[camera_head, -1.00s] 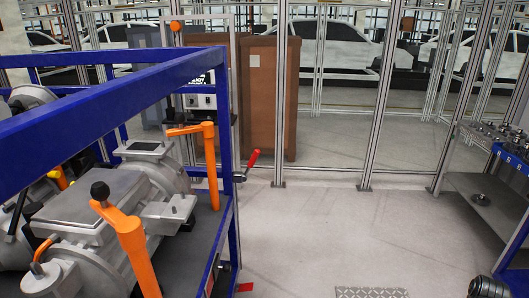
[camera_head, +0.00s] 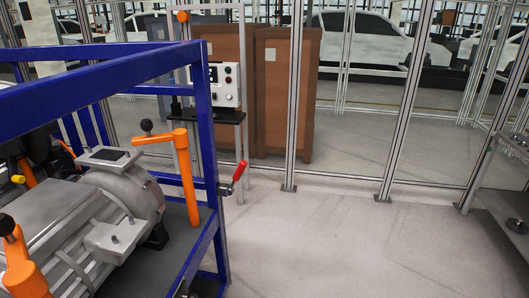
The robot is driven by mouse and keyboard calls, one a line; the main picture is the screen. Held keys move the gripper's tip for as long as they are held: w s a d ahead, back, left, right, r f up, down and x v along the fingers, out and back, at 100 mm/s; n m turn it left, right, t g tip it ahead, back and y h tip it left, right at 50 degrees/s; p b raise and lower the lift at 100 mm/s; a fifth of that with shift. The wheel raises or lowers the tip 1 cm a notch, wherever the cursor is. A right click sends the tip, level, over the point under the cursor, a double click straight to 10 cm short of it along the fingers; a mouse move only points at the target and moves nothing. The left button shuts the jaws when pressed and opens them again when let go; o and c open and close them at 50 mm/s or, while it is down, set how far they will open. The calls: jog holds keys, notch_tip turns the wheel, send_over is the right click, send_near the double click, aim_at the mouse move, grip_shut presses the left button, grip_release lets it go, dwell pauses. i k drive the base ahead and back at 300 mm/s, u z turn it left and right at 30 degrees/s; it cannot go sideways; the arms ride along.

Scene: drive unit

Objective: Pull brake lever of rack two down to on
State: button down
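A lever with a red grip (camera_head: 239,171) sits on the outer side of the blue rack (camera_head: 207,130), near its far corner post. The lever tilts up and to the right from its metal pivot beside the post. I cannot read any rack number or on/off mark. My gripper is not in view.
Grey drive units (camera_head: 120,195) with orange brackets (camera_head: 187,175) fill the blue rack at the left. A control box (camera_head: 228,85) stands behind the rack, with brown cabinets (camera_head: 283,95) beyond the fence. A grey bench (camera_head: 500,190) stands at the right. The floor (camera_head: 330,240) between is clear.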

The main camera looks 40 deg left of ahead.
aim_at(242, 164)
jog(key=u, duration=0.05)
jog(key=i, duration=2.25)
jog(key=u, duration=4.6)
jog(key=i, duration=1)
